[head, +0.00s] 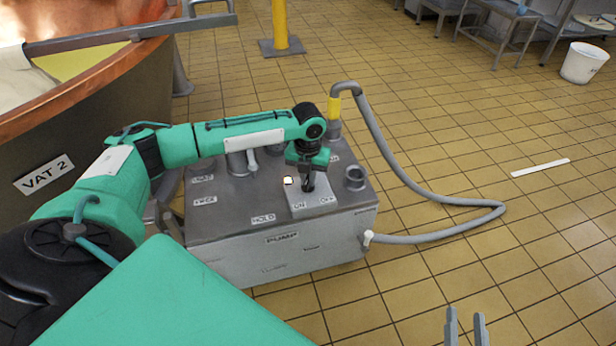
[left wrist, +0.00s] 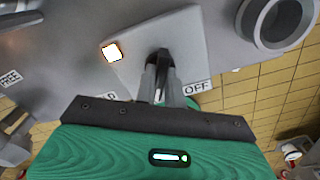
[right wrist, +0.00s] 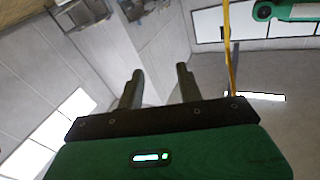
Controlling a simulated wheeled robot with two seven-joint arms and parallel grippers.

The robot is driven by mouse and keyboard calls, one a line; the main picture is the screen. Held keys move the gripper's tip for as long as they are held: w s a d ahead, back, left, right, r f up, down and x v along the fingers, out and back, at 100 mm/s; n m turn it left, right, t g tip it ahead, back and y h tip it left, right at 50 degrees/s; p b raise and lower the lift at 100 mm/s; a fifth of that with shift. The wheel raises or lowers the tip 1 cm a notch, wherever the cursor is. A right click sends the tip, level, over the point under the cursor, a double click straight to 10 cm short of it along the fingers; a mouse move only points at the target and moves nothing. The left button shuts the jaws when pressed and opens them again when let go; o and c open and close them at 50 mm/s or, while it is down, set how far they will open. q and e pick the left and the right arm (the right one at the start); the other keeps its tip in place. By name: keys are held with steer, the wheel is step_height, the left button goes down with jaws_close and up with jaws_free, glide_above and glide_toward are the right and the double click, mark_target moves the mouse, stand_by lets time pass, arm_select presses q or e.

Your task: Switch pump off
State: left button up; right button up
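The pump (head: 230,221) is a grey metal box labelled PUMP on the floor beside VAT 2. On its top is a light switch plate (head: 325,205) marked ON and OFF, which also shows in the left wrist view (left wrist: 190,40). A small lamp (head: 288,181) on the plate glows white; it also shows in the left wrist view (left wrist: 112,51). My left gripper (head: 307,188) points down at the plate, its fingers (left wrist: 160,75) close together. My right gripper (head: 466,325) is open, empty and away from the pump.
A grey hose (head: 384,150) runs from the pump's back in a loop to its right side. An open pipe stub (head: 355,178) stands right of the plate. VAT 2 (head: 95,120) is at left, a yellow post (head: 280,25) behind. Tiled floor at right is mostly clear.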

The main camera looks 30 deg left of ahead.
arm_select(q)
jaws_close()
